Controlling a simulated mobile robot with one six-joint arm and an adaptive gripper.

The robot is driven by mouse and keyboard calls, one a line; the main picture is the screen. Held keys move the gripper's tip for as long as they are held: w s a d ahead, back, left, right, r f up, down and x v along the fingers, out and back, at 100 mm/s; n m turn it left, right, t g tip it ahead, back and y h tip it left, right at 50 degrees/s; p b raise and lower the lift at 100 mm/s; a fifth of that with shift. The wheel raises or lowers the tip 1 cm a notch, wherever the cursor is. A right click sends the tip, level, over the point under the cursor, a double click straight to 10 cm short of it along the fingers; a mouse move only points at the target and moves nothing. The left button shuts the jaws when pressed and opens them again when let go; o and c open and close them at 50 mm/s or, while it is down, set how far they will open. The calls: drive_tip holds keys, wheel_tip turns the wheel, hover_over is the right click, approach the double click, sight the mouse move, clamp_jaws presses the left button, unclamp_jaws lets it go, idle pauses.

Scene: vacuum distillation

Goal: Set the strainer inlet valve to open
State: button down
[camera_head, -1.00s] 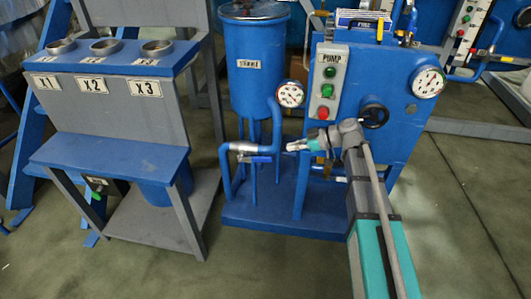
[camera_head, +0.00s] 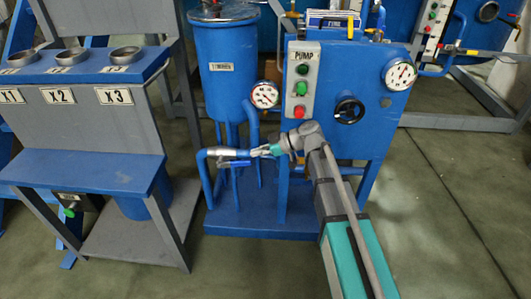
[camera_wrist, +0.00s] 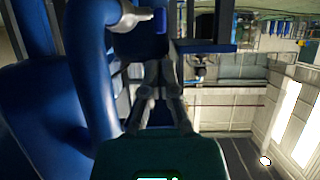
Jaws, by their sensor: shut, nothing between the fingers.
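The strainer (camera_head: 226,95) is a blue upright tank with a label, left of the pump panel. Its inlet valve (camera_head: 226,153) is a silver body on a short horizontal run of blue pipe below the tank. The valve's blue lever (camera_head: 234,162) appears to lie roughly along the pipe. My gripper (camera_head: 255,152) is shut and empty, with its tips just right of the valve, close to the lever's end. Contact cannot be told. In the wrist view, the shut fingers (camera_wrist: 157,75) point toward the valve (camera_wrist: 133,17) and part of its blue lever (camera_wrist: 160,20).
The blue pump panel (camera_head: 365,95) with buttons, a black handwheel (camera_head: 349,110) and gauges stands behind my arm. A pressure gauge (camera_head: 264,94) sits above the gripper. A grey and blue stand (camera_head: 85,172) with cup holders is at the left. Floor is open at the right.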

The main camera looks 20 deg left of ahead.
drive_tip(key=shift+b+x, duration=0.8)
drive_tip(key=shift+x, duration=1.65)
drive_tip(key=shift+d+f+b, duration=0.35)
drive_tip(key=shift+f+b, duration=0.45)
drive_tip(key=shift+b, duration=0.05)
drive_tip(key=shift+w, duration=0.1)
drive_tip(key=shift+p+v, duration=0.4)
drive_tip(key=shift+v, duration=0.5)
drive_tip(key=f+p+v, duration=0.1)
drive_tip(key=p+v, duration=0.1)
drive_tip(key=v, duration=0.6)
drive_tip(key=shift+d, duration=0.4)
drive_tip(key=shift+d, duration=0.1)
